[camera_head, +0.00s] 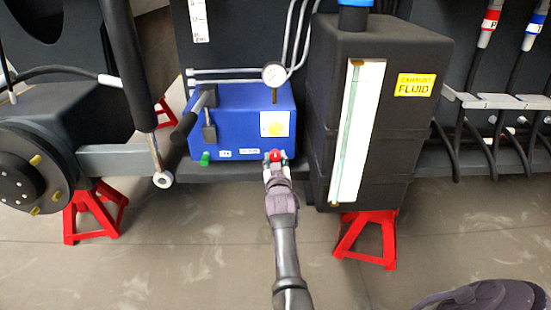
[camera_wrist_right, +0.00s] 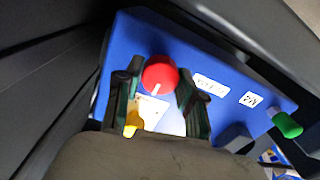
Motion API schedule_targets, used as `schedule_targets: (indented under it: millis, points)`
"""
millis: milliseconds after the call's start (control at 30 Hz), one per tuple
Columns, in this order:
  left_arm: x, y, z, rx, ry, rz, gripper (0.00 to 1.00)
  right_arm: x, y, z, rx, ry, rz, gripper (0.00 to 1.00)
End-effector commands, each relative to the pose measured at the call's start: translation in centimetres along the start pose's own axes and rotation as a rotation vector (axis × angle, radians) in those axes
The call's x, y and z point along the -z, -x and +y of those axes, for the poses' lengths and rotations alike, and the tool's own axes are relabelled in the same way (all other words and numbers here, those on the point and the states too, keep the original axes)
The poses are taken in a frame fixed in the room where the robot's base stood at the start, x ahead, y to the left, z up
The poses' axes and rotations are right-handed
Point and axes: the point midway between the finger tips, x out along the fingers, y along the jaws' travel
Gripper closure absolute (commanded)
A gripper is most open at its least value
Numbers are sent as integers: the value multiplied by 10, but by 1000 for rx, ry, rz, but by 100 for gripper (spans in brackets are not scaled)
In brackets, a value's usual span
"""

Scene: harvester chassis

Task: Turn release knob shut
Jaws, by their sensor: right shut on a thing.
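The blue pump box (camera_head: 238,122) stands on a dark ledge in the head view, with a gauge (camera_head: 273,75) on top. The red release knob (camera_head: 275,154) sits low on its front face at the right. In the wrist view the knob (camera_wrist_right: 160,73) is round, with a small white mark on its lower edge. My right gripper (camera_head: 274,163) reaches up to it from below. Its two fingers (camera_wrist_right: 158,88) lie on either side of the knob, shut on it. My left gripper is not in view.
A green knob (camera_head: 205,158) and a black lever (camera_head: 187,126) are on the box's left side. A black exhaust fluid tank (camera_head: 420,130) stands close at the right. Red jack stands (camera_head: 365,238) are below.

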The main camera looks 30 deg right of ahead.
Motion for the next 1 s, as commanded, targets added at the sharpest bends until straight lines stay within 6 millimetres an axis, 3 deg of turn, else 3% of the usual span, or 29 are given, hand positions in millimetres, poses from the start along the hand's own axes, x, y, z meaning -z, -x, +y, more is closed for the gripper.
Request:
schedule_targets:
  millis: [433,467,600,1000]
  points:
    - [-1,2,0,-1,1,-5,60,-4,1,-1,2,-14,-7,96]
    - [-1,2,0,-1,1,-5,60,-4,1,-1,2,-14,-7,58]
    - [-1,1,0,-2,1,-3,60,-3,1,-1,1,-13,-5,36]
    - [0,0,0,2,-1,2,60,7,0,1,-1,-10,1,36]
